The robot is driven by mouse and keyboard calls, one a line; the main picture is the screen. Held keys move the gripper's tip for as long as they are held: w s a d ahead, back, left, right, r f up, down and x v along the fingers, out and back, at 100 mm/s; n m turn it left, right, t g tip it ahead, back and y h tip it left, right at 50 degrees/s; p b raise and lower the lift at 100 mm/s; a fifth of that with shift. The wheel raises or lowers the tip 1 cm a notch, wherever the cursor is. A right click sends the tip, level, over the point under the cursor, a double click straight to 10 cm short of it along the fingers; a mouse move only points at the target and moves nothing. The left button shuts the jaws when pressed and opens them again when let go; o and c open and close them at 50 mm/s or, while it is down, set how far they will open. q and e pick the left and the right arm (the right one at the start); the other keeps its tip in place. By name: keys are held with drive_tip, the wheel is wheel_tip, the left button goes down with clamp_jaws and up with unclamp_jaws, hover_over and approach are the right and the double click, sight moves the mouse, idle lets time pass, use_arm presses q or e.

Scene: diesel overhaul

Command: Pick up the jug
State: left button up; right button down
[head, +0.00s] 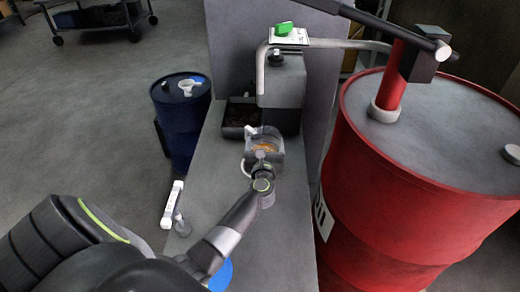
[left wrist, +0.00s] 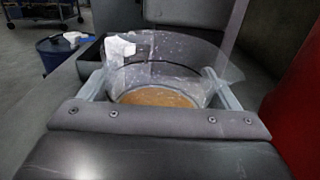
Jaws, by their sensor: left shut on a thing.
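The jug (head: 265,136) is clear, with amber liquid in its bottom. It stands on or just above the grey bench in front of a dark tray; I cannot tell whether its base touches. My left gripper (head: 263,162) is shut on the jug. In the left wrist view the jug (left wrist: 165,52) is between the fingers of the left gripper (left wrist: 158,88), one on each side, and a white piece shows at its upper left. The jug's lower part is hidden by the gripper. My right gripper is not in view.
A grey machine with a bent pipe (head: 281,78) and a dark tray (head: 237,114) stand behind the jug. A large red drum (head: 390,220) with a pump is close on the right. A blue drum (head: 181,125) is left of the bench (head: 213,175). A white-handled item (head: 172,203) is at its left edge.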

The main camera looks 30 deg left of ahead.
use_arm(q)
drive_tip(key=shift+a+r+p, duration=0.2)
drive_tip(key=shift+r+p, duration=0.5)
drive_tip(key=shift+p, duration=0.05)
wheel_tip(320, 180, up, 10)
drive_tip(key=p, duration=1)
drive_tip(key=s+a, duration=0.5)
drive_tip(key=a, duration=0.3)
drive_tip(key=s+a, duration=0.5)
drive_tip(key=a, duration=0.3)
drive_tip(key=shift+s+a, duration=0.2)
drive_tip(key=shift+a, duration=0.15)
